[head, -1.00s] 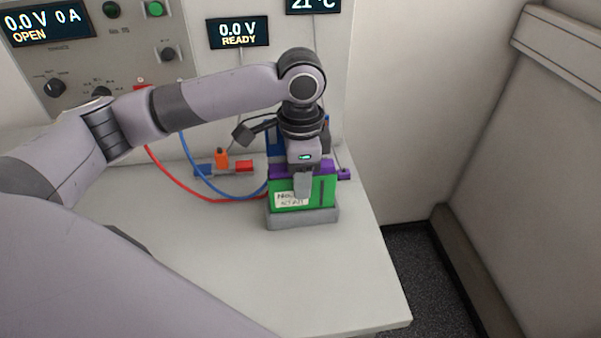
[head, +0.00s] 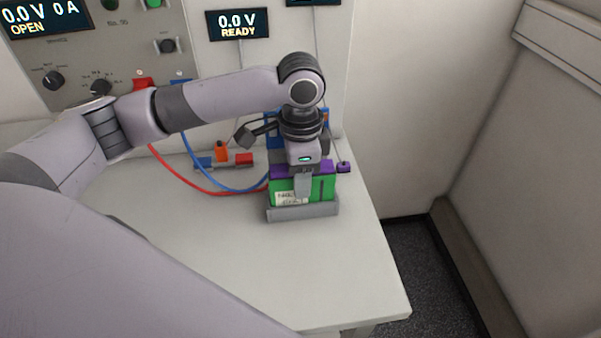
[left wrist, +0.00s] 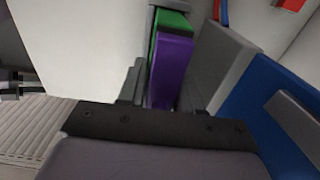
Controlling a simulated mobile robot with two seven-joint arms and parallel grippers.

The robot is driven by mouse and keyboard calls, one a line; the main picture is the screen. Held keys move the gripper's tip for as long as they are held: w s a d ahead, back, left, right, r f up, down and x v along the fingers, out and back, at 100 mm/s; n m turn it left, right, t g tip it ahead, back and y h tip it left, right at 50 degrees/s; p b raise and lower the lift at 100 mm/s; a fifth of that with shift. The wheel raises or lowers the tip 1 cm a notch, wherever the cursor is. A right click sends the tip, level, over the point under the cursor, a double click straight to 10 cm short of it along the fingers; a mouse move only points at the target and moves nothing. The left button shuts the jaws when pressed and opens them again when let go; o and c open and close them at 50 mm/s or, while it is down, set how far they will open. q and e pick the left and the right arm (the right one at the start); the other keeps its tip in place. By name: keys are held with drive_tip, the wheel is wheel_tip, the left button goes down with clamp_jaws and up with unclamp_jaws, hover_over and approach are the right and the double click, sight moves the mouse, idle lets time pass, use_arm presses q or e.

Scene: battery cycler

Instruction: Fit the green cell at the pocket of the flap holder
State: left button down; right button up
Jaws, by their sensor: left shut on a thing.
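The green cell (head: 322,190) has a purple top (head: 285,170) and a white label on its front. It stands upright at the grey holder (head: 303,213), whose front wall covers its lower edge. I cannot tell how deep it sits. My left gripper (head: 303,187) reaches down over the cell from above and is shut on it, one finger across the front face. In the left wrist view the cell's green side (left wrist: 171,20) and purple part (left wrist: 171,68) lie between the fingers. The far finger is hidden in the head view. My right gripper is not in view.
A blue part (head: 272,140) stands behind the cell. Red and blue cables (head: 215,193) curve across the table on the left, near an orange, red and blue connector piece (head: 222,155). A small purple piece (head: 343,168) lies at the right. The table front (head: 250,265) is clear.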

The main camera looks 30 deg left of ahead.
use_arm(q)
drive_tip(key=shift+f, duration=0.55)
idle(0.5)
drive_tip(key=c, duration=0.7)
unclamp_jaws()
